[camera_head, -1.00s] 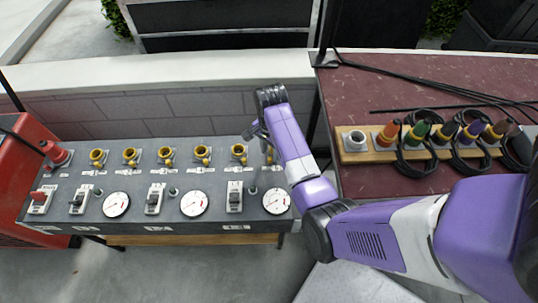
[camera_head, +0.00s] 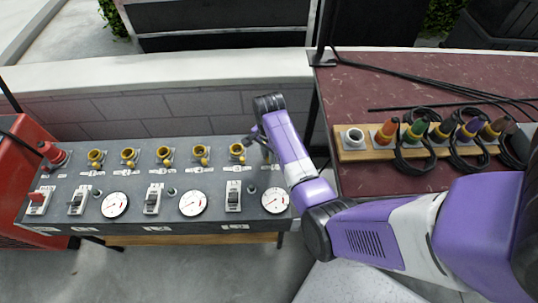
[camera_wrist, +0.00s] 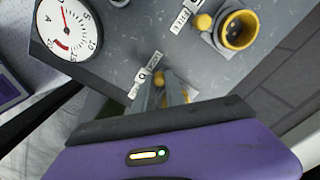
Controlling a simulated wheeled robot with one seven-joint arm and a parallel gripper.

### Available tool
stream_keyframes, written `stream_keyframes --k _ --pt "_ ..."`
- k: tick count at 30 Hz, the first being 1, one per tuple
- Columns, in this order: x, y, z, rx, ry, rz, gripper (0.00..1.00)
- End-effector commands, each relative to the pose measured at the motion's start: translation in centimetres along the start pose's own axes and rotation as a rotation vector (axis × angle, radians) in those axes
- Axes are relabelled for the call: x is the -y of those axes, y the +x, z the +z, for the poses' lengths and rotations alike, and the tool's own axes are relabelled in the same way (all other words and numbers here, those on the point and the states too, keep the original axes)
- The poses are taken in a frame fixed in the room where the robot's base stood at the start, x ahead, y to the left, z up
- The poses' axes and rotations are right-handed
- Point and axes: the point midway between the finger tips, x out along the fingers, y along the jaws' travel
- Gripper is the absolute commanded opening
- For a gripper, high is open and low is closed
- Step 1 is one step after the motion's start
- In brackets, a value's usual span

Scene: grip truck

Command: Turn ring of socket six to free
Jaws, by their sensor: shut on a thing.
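Socket six sits at the right end of the row on the grey panel (camera_head: 140,184), mostly hidden by my gripper in both views. Its white label (camera_wrist: 146,75) shows in the wrist view, beside my fingers. My gripper (camera_wrist: 172,95) points down at this socket and is shut on its yellow ring (camera_wrist: 168,77), of which only small bits show. In the head view my gripper (camera_head: 260,143) is at the panel's right end. The ring's exact angle cannot be read.
Socket five (camera_wrist: 241,29), with a yellow ring, is close to my gripper; it also shows in the head view (camera_head: 237,152). A round dial (camera_head: 274,201) and a switch (camera_head: 233,196) are nearer the front. A red table (camera_head: 400,80) with coloured plugs stands at right.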

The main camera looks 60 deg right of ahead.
Motion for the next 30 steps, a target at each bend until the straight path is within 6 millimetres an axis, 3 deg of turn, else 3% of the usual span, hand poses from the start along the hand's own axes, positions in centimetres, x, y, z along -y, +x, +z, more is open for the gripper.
stream_keyframes --k 11,30 --pt "-0.6 -0.3 -0.3 0.000 -0.118 0.001 0.00" --pt "-2.5 -0.3 -2.1 -0.001 -0.659 -0.001 0.00"
